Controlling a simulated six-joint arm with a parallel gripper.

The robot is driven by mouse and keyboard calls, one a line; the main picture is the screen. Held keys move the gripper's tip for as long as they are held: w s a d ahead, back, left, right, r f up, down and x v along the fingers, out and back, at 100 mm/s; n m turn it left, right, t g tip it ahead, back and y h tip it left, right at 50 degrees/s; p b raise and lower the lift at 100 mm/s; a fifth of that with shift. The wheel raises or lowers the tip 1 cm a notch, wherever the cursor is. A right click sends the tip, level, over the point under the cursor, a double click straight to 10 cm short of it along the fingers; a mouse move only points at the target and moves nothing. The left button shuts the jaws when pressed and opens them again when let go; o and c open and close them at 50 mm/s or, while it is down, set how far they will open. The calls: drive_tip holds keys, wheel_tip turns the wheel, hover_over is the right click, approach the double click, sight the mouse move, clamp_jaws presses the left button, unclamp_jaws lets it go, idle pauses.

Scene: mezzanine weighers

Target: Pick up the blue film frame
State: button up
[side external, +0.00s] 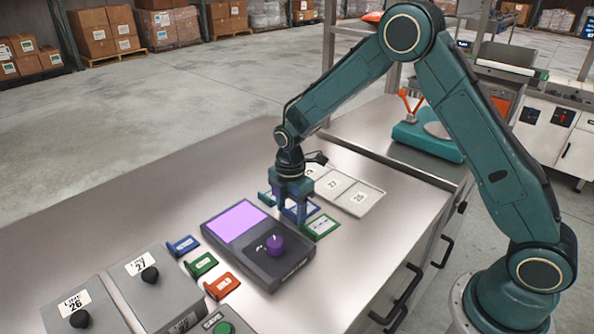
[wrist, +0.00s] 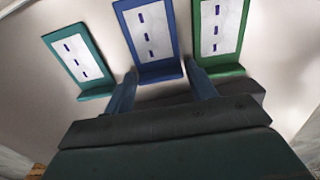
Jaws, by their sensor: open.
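A blue film frame (wrist: 147,71) with a pale window and dark dashes is in the middle of the wrist view, between a teal frame (wrist: 96,93) and a green frame (wrist: 233,70). In the side external view the blue frame (side external: 313,208) is partly hidden by my gripper. My gripper (side external: 292,212) is over it, pointing down. In the wrist view my gripper (wrist: 163,75) is open, with one finger at each side of the blue frame's lower lip. I cannot tell whether the fingers touch it. Nothing is held.
A dark box with a lilac screen (side external: 237,221) and purple knob stands close by on the steel bench. Left of it lie small blue (side external: 183,245), green (side external: 201,265) and orange (side external: 221,287) pieces. A numbered pale tray (side external: 374,201) lies behind my gripper.

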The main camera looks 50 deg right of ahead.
sight(291, 212)
drive_tip(key=shift+c, duration=0.5)
drive_tip(key=c, duration=0.5)
drive_tip(key=shift+r, duration=0.1)
wheel_tip(291, 212, up, 20)
idle(0.7)
